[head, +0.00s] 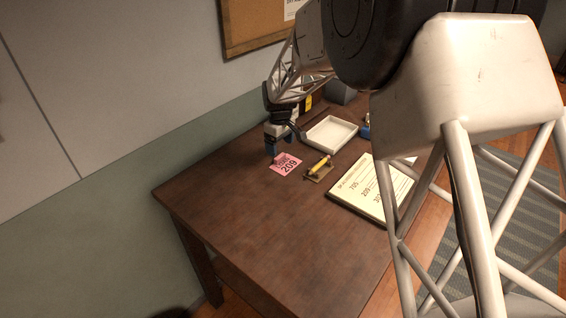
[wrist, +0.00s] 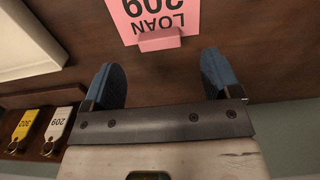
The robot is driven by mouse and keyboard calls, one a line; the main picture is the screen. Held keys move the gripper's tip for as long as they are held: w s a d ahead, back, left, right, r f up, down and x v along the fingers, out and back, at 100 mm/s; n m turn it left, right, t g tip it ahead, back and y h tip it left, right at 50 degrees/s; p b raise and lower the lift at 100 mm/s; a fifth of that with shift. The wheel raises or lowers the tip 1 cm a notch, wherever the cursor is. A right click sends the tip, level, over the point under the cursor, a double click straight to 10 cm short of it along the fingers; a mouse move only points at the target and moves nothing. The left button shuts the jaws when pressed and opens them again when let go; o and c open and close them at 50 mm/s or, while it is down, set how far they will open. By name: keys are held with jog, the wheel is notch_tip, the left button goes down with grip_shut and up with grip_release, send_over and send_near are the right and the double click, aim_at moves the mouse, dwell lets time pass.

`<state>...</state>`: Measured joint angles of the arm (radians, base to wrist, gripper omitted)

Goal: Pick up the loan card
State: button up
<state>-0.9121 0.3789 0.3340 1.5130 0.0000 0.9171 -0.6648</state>
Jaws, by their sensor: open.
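The loan card (head: 286,164) is pink, printed with 209, and lies on the dark wooden table (head: 240,210). In the wrist view the card (wrist: 133,16) shows upside down with the words LOAN and 209, and a pink raised tab (wrist: 159,40) stands at its near edge. My gripper (head: 272,155) is at the card's left edge in the head view. In the wrist view its two blue fingers (wrist: 160,75) are apart and empty, with the tab a little beyond and between their tips. Whether the fingertips touch the table cannot be told.
A white tray (head: 331,146) lies behind the card. The table's front left is clear.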

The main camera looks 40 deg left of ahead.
aim_at(279, 156)
jog(key=shift+f, duration=0.2)
jog(key=shift+a+f, duration=0.2)
jog(key=shift+f, duration=2.35)
jog(key=shift+c, duration=0.2)
jog(key=c, duration=1)
